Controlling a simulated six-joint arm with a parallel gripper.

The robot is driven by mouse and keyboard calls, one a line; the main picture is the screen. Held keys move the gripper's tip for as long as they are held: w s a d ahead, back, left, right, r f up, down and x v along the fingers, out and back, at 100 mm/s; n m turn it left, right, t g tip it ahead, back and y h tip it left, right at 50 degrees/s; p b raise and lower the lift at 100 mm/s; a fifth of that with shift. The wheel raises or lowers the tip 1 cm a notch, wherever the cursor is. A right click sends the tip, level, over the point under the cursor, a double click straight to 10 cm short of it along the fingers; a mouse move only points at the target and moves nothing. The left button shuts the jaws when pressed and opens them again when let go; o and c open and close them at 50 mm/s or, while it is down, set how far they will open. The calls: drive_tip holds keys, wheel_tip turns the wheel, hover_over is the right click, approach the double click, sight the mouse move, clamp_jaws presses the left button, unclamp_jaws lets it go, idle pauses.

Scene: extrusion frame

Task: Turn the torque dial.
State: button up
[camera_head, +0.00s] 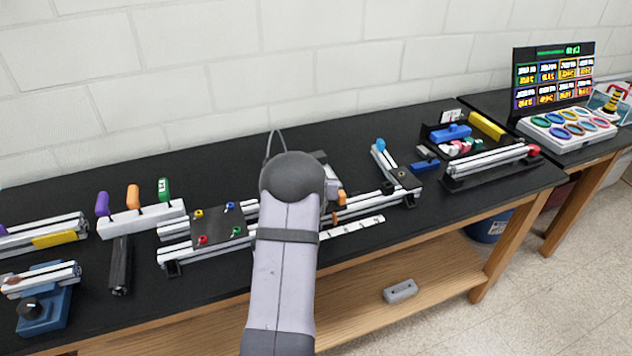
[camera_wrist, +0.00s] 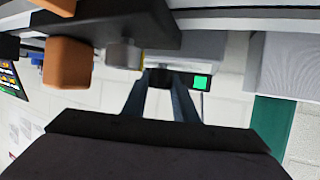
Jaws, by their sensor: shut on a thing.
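My gripper (camera_wrist: 160,84) shows in the wrist view with its two blue-grey fingers on either side of a small dark knob (camera_wrist: 160,77), which looks like the torque dial. The fingers are closed on it at its sides. A small dark panel with a lit green square (camera_wrist: 201,83) sits just right of the knob. In the head view my own arm covers the gripper and the dial, so the dial's angle cannot be read.
An orange block (camera_wrist: 68,62) and a grey cylinder (camera_wrist: 125,54) are close left of the fingers. Colour-handled levers (camera_head: 140,217) stand at left. A lit display (camera_head: 553,75) stands far right.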

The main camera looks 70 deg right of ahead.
drive_tip(key=shift+w+m+g+b, duration=0.15)
drive_tip(key=shift+m+g+b, duration=0.25)
drive_tip(key=shift+m+g, duration=0.15)
drive_tip(key=shift+r+m+g+h+p, duration=0.15)
drive_tip(key=shift+m+g+h+p, duration=0.2)
drive_tip(key=shift+m+g, duration=0.25)
drive_tip(key=m+g+p, duration=0.1)
drive_tip(key=g+p, duration=0.1)
drive_tip(key=shift+r+m+p, duration=0.1)
drive_tip(key=shift+m+p, duration=0.25)
drive_tip(key=shift+m+g+p, duration=0.5)
drive_tip(key=shift+g+p, duration=0.2)
drive_tip(key=shift+g, duration=0.05)
drive_tip(key=o, duration=1.1)
drive_tip(key=shift+a, duration=0.1)
